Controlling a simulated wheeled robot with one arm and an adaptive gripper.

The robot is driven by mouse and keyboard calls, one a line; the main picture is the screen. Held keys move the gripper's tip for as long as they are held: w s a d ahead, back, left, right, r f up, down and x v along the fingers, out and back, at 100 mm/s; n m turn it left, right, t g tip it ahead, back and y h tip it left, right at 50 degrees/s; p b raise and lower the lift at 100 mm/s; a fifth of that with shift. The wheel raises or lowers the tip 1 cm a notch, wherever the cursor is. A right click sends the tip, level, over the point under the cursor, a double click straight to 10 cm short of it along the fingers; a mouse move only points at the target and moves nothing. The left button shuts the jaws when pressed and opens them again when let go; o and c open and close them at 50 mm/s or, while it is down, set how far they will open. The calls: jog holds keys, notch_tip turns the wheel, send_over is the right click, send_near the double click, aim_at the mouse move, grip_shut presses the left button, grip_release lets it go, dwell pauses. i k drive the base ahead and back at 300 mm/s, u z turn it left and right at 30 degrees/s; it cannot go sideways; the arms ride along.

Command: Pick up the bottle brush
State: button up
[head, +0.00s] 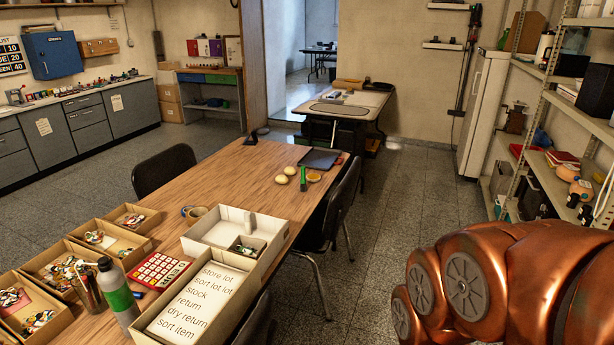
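I cannot make out a bottle brush for certain in the head view. A small upright green object (303,178) stands on the wooden table (225,182), beside pale round items; it is too small to name. A grey and green bottle (118,295) stands at the near left of the table. A dark, slim item stands close to the bottle, partly hidden by it. My copper-coloured arm fills the lower right, off the table's right side. My gripper is out of the picture.
Cardboard trays of keys (116,238) and a white box (235,225) crowd the near table. Black chairs (165,170) flank it. A second table (345,105) stands behind. Shelves (550,110) line the right. Floor between is clear.

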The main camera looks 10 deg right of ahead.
aim_at(303, 186)
jog(key=z, duration=0.55)
jog(key=k, duration=0.65)
jog(key=z, duration=0.45)
jog(key=i, duration=1.05)
jog(key=u, duration=1)
jog(key=i, duration=1.05)
jog(key=u, duration=1.4)
jog(key=i, duration=0.25)
jog(key=u, duration=0.05)
